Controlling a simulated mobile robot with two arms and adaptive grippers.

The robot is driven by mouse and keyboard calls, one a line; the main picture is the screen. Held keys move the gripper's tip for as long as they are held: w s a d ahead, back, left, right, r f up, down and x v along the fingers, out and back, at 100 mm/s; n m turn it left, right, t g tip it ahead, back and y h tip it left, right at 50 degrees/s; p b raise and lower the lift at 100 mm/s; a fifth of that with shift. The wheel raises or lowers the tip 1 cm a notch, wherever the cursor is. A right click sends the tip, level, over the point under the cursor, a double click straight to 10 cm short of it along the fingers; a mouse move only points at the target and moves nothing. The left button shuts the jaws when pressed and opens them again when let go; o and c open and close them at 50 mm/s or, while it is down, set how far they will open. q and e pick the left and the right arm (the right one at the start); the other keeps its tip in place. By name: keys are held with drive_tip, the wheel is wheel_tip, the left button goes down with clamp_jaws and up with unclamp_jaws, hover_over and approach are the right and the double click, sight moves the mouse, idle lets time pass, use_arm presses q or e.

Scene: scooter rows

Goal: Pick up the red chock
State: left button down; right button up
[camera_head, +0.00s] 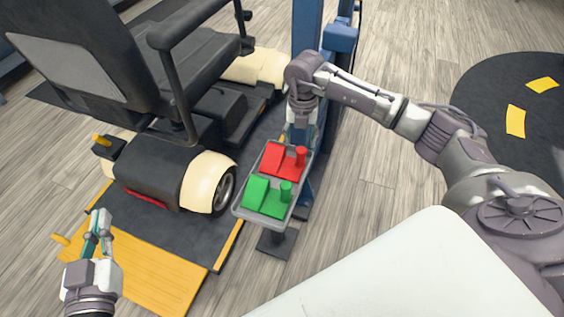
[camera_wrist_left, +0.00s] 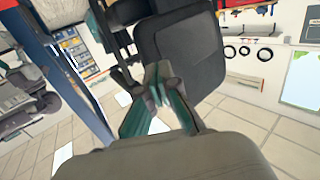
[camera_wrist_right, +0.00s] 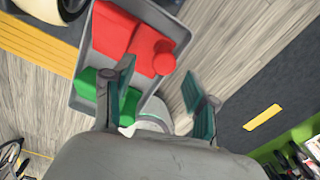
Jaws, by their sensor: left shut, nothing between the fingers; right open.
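The red chock (camera_head: 279,161) is a wedge-shaped block with an upright round post at its right. It sits in the far half of a grey tray (camera_head: 242,214), with a similar green chock (camera_head: 259,192) in the near half. My right gripper (camera_head: 299,133) is open and empty, just beyond the tray's far end. In the right wrist view the red chock (camera_wrist_right: 113,32) and its post lie ahead of the open fingers (camera_wrist_right: 160,77), and one finger partly covers the green chock (camera_wrist_right: 90,90). My left gripper (camera_head: 98,222) is shut and empty at the lower left, far from the tray.
A black mobility scooter (camera_head: 160,175) with cream wheel covers stands left of the tray on a dark platform with a yellow ramp (camera_head: 160,275). A blue post (camera_head: 306,30) rises behind the tray. A white surface (camera_head: 400,275) fills the lower right. Wood floor right of the tray is open.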

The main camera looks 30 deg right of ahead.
sight(301, 150)
drive_tip(key=shift+f, duration=0.75)
drive_tip(key=f, duration=0.1)
drive_tip(key=f+b, duration=0.2)
drive_tip(key=f, duration=0.1)
drive_tip(key=shift+s+d+f, duration=0.1)
drive_tip(key=shift+s+d, duration=0.05)
drive_tip(key=shift+s, duration=0.15)
drive_tip(key=shift+f, duration=0.2)
use_arm(q)
wheel_tip(301, 150, up, 9)
drive_tip(key=s+t+h, duration=0.2)
drive_tip(key=t, duration=0.4)
drive_tip(key=shift+d, duration=0.45)
use_arm(e)
clamp_jaws()
